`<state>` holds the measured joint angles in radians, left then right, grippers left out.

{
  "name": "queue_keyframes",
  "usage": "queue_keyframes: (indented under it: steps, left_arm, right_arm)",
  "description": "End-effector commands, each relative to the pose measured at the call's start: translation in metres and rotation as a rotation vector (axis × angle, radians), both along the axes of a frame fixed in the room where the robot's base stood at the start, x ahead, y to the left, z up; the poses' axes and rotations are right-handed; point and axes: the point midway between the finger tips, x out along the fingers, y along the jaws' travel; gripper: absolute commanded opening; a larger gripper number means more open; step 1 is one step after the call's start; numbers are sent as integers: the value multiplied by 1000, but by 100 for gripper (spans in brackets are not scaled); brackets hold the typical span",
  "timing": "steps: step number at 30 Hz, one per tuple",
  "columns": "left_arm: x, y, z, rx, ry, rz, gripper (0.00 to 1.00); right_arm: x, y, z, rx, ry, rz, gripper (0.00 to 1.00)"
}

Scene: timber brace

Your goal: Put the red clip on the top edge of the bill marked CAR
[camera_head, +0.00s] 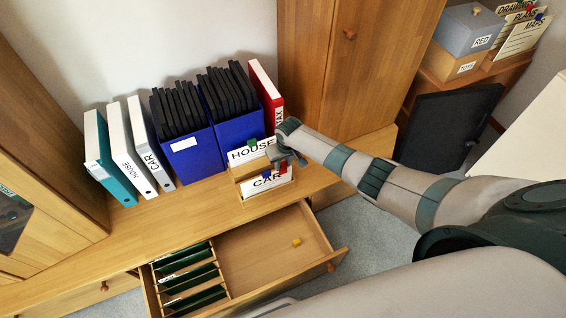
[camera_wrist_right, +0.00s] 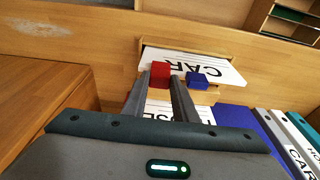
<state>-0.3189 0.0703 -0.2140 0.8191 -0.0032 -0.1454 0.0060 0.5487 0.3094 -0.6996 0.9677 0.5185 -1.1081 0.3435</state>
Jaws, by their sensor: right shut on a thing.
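The bill marked CAR (camera_head: 262,184) stands in the front slot of a small wooden holder (camera_head: 246,197) on the cabinet top. My right gripper (camera_head: 282,161) is over the bill's top edge. In the right wrist view, my right gripper (camera_wrist_right: 162,84) is shut on the red clip (camera_wrist_right: 160,70), which overlaps the edge of the CAR bill (camera_wrist_right: 205,64). I cannot tell whether the clip grips the paper. A blue clip (camera_wrist_right: 197,80) sits on the same edge beside the red one. My left gripper is not in view.
Behind stands the bill marked HOUSE (camera_head: 240,155) with a green clip (camera_head: 252,143). Blue file boxes (camera_head: 205,155) and binders (camera_head: 128,160) stand left of it. Below, an open drawer (camera_head: 262,262) holds green files and a yellow clip (camera_head: 297,241).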

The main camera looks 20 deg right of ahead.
Motion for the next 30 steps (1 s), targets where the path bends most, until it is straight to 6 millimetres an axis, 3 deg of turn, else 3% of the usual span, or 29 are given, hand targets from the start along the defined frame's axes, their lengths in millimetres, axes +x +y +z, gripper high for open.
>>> queue_keyframes:
  steps: [19,20,22,28,29,30]
  left_arm:
    - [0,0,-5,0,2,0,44]
    - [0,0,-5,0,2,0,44]
    - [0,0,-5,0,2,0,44]
    - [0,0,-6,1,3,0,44]
    - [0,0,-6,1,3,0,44]
    - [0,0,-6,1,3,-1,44]
  right_arm:
    - [0,0,-6,0,0,0,0]
    - [0,0,-7,0,0,0,30]
    - [0,0,-7,0,0,0,47]
    - [0,0,-7,0,0,0,47]
    - [0,0,-7,0,0,0,50]
    - [0,0,-7,0,0,0,59]
